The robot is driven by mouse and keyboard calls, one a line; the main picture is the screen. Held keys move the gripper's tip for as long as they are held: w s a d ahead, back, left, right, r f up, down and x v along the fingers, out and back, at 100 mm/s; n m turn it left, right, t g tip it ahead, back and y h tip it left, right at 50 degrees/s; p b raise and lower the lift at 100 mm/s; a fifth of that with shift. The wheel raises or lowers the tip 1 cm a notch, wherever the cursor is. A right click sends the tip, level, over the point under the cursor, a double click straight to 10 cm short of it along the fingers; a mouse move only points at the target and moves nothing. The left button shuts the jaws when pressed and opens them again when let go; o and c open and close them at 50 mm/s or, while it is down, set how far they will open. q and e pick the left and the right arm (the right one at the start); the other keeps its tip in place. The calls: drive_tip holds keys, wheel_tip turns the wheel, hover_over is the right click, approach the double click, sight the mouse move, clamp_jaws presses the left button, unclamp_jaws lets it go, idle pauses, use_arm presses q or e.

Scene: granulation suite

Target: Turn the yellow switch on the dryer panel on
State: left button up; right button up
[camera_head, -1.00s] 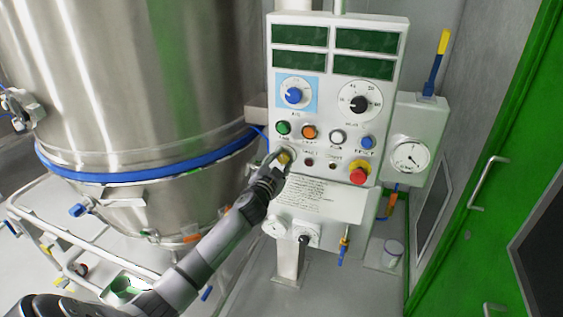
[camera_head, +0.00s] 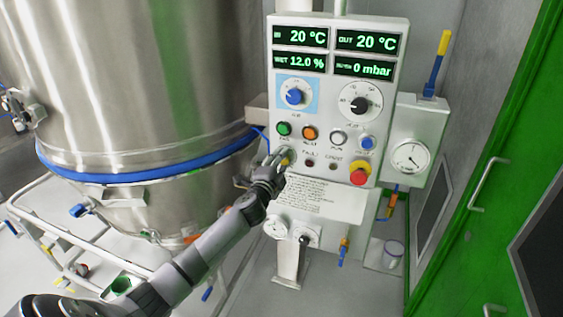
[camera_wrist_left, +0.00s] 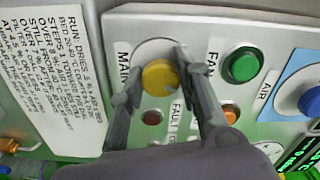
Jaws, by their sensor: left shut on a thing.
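The dryer panel (camera_head: 345,200) is a white upright box with four small displays (camera_head: 300,38) at its top, all lit with green readings. The yellow switch (camera_wrist_left: 160,77) is a round knob beside the word MAIN in the left wrist view. My left gripper (camera_wrist_left: 156,82) has a finger on either side of it and is shut on it. In the head view the left gripper (camera_head: 279,160) reaches the panel's left side and mostly covers the yellow switch (camera_head: 287,157). My right gripper is out of view.
Close to the switch are a green button (camera_head: 283,128), an orange button (camera_head: 309,132) and a red mushroom button (camera_head: 359,173). A large steel vessel (camera_head: 130,80) stands left of the panel. A gauge box (camera_head: 414,140) and green door (camera_head: 500,160) are on the right.

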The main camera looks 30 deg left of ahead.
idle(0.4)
use_arm(q)
drive_tip(key=o, duration=1.1)
drive_tip(key=shift+o, duration=0.2)
drive_tip(key=v, duration=1.2)
drive_tip(key=shift+f, duration=0.15)
